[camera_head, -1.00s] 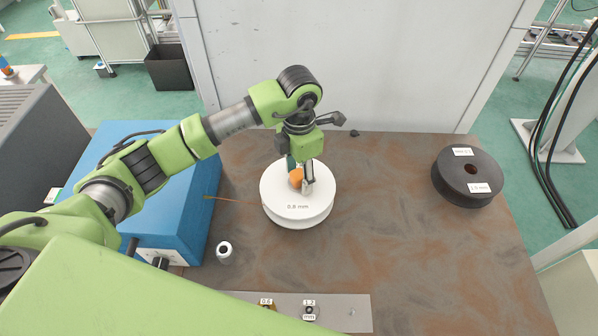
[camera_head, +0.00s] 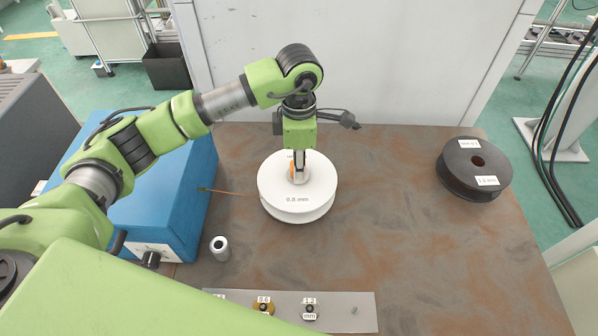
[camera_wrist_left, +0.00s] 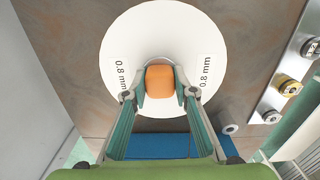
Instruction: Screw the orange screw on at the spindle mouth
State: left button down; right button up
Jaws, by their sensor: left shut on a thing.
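The orange screw (camera_wrist_left: 160,82) is between the two fingers of my left gripper (camera_wrist_left: 162,90) in the left wrist view. The gripper is shut on it. In the head view my left gripper (camera_head: 299,176) points down over the middle of a white spool (camera_head: 297,210) marked 0.8 mm, and only a sliver of orange shows beside the fingers. The screw is over the spool's centre hole; whether it touches a spindle there is hidden. My right gripper is not in view.
A black spool (camera_head: 474,168) lies at the right of the brown table. A blue box (camera_head: 165,205) stands at the left. A small grey cylinder (camera_head: 219,248) stands near it. A grey strip (camera_head: 345,310) with several small parts lies at the front edge. The table's middle right is clear.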

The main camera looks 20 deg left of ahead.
pick_arm(q)
jog(key=shift+s+f, duration=0.15)
jog(key=shift+f+m, duration=0.15)
jog(key=shift+m, duration=0.15)
jog(key=m+b, duration=0.3)
jog(key=b, duration=0.1)
jog(key=shift+f+m, duration=0.25)
jog(key=shift+m, duration=0.15)
jog(key=shift+r+m+b, duration=0.1)
jog(key=shift+m+b, duration=0.3)
jog(key=shift+m, duration=0.1)
jog(key=shift+s+r+m, duration=0.1)
jog(key=shift+m, duration=0.2)
jog(key=shift+r, duration=0.1)
